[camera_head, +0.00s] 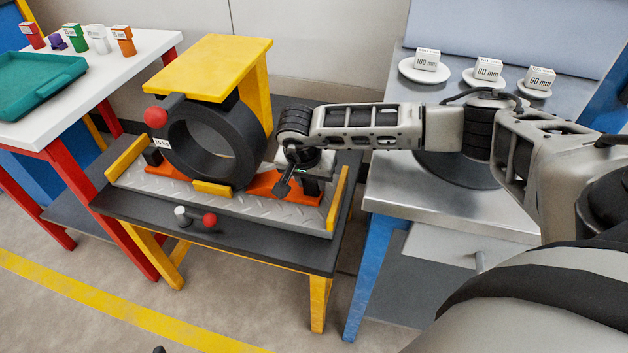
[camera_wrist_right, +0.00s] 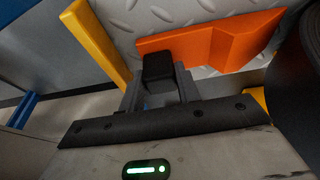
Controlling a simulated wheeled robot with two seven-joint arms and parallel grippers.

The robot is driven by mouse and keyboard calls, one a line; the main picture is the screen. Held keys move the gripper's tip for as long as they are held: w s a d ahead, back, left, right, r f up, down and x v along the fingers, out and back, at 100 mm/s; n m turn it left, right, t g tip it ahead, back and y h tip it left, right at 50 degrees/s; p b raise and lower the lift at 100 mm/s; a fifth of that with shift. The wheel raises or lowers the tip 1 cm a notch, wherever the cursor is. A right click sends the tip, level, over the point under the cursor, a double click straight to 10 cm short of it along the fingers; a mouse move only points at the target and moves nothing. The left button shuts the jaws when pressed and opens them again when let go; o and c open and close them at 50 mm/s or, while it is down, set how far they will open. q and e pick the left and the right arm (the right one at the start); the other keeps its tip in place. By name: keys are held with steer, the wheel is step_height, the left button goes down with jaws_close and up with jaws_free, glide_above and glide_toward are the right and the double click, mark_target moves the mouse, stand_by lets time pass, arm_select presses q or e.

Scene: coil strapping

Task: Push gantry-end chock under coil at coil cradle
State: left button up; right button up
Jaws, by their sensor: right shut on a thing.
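The dark grey coil (camera_head: 215,143) stands upright on the metal coil cradle (camera_head: 220,205). One orange chock (camera_head: 262,184) is at the coil's right side; it also shows in the right wrist view (camera_wrist_right: 215,40), its sloping end toward the coil (camera_wrist_right: 303,100). I cannot tell whether they touch. My right gripper (camera_head: 285,183) is shut on this chock's black handle block (camera_wrist_right: 158,68), with one finger on each side. Another orange chock (camera_head: 168,174) with a black handle (camera_head: 152,155) lies at the coil's left. My left gripper is not in view.
A yellow stand (camera_head: 210,65) rises close behind the coil. Yellow end bars (camera_head: 338,198) bound the cradle. A red ball (camera_head: 156,118) sits at upper left, and two small knobs (camera_head: 209,220) are in front. A metal table (camera_head: 440,200) is at right, a white table (camera_head: 110,70) at left.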

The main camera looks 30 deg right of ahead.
mark_target(297, 192)
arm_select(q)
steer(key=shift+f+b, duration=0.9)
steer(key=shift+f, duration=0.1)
arm_select(e)
steer(key=shift+w+a, duration=1.15)
steer(key=shift+w, duration=0.15)
steer(key=o, duration=1.3)
steer(key=shift+c, duration=0.2)
steer(key=shift+r, duration=0.1)
arm_select(q)
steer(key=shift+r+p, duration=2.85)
steer(key=shift+p, duration=0.05)
arm_select(e)
steer(key=s+d+v, duration=0.1)
steer(key=d+v, duration=0.2)
steer(key=v, duration=1.7)
steer(key=shift+s+r, duration=0.3)
steer(key=shift+r, duration=0.2)
